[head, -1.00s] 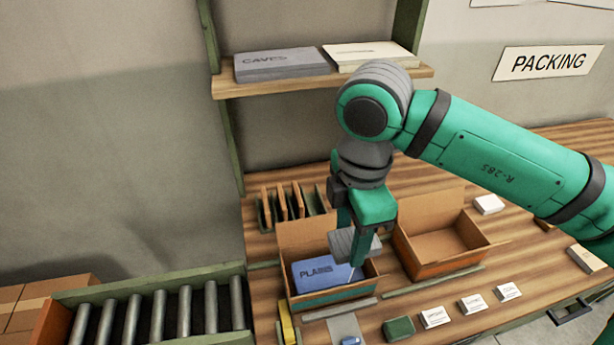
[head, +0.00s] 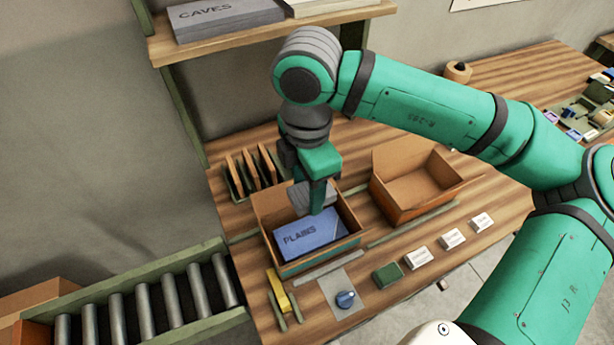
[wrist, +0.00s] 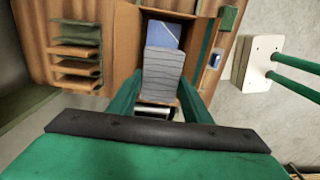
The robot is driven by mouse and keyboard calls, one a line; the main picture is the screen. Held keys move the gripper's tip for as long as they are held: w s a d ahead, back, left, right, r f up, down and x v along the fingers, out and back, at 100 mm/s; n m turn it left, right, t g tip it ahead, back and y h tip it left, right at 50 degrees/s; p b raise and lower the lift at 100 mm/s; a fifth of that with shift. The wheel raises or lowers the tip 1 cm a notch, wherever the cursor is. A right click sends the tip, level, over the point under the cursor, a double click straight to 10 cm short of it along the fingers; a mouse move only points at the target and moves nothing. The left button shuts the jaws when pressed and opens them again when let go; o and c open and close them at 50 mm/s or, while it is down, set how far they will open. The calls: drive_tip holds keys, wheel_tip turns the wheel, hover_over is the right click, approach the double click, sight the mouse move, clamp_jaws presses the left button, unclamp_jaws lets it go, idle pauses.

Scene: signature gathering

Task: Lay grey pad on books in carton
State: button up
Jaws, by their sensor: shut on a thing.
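The grey pad (head: 300,198) is held in my gripper (head: 318,205) above the left carton (head: 318,254). It also shows in the wrist view (wrist: 163,75) between the two green fingers (wrist: 160,98), which are shut on it. In the carton lies a blue book (head: 308,235) marked "PLAINS", face up.
An empty open carton (head: 412,188) stands to the right. An upright rack (head: 252,172) is behind left. A roller conveyor (head: 145,305) runs at left. White cards (head: 418,259), a green block (head: 388,275) and a yellow tool (head: 278,292) lie in front. A shelf (head: 270,36) is above.

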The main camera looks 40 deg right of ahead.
hover_over(308, 233)
drive_tip(key=shift+a+f, duration=0.1)
drive_tip(key=shift+f, duration=6.75)
drive_tip(key=shift+f, duration=0.65)
drive_tip(key=o, duration=1.1)
drive_tip(key=shift+r, duration=8.5)
